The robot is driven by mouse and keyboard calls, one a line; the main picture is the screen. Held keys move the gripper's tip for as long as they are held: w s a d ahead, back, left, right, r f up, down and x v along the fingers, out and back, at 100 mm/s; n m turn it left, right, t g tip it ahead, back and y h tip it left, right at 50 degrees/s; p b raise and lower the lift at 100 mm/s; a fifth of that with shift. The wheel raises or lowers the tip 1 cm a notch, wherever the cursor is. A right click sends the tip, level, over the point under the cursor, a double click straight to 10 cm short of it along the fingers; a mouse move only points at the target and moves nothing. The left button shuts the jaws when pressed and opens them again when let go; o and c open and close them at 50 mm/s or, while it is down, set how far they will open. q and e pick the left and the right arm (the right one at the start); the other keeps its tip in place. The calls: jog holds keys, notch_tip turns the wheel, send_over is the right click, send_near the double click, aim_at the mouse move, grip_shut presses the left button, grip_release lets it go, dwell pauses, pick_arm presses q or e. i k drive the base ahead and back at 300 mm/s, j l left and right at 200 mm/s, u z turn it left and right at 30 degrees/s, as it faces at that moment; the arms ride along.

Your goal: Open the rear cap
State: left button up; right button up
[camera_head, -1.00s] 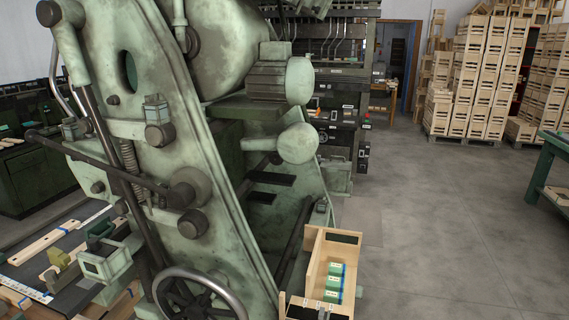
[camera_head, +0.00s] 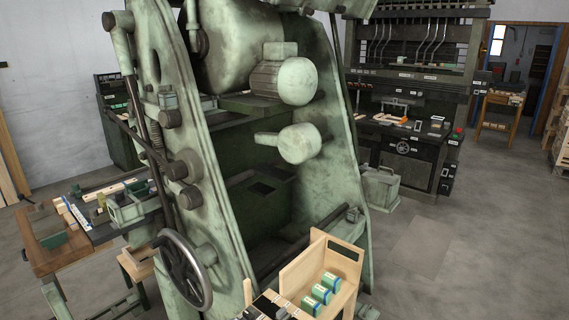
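A large pale green machine (camera_head: 217,185) with worn paint fills the middle of the head view. A rounded drum-like housing (camera_head: 228,50) sits at its top. Two pale rounded caps stick out on its right side: an upper one (camera_head: 297,80) on a ribbed motor-like body and a lower one (camera_head: 299,144). I cannot tell which part is the rear cap, or whether it is open. A handwheel (camera_head: 184,270) is on the machine's near side. Neither of my grippers is in view.
A wooden crate (camera_head: 296,272) with several green-and-blue boxes stands at the machine's front right. A workbench (camera_head: 62,262) with wooden parts is at left. A dark machine (camera_head: 405,150) stands behind. Grey floor (camera_head: 470,240) is clear at right.

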aim_at(354, 211)
jog(key=i+l+u, duration=0.15)
jog(key=l, duration=0.3)
jog(key=i+l+u, duration=0.15)
jog(key=l, duration=0.3)
jog(key=i+l+u, duration=0.15)
jog(key=l, duration=0.35)
jog(key=i+l+u, duration=0.15)
jog(key=l, duration=0.3)
jog(key=l+u, duration=0.15)
jog(key=l, duration=0.35)
jog(key=i, duration=0.05)
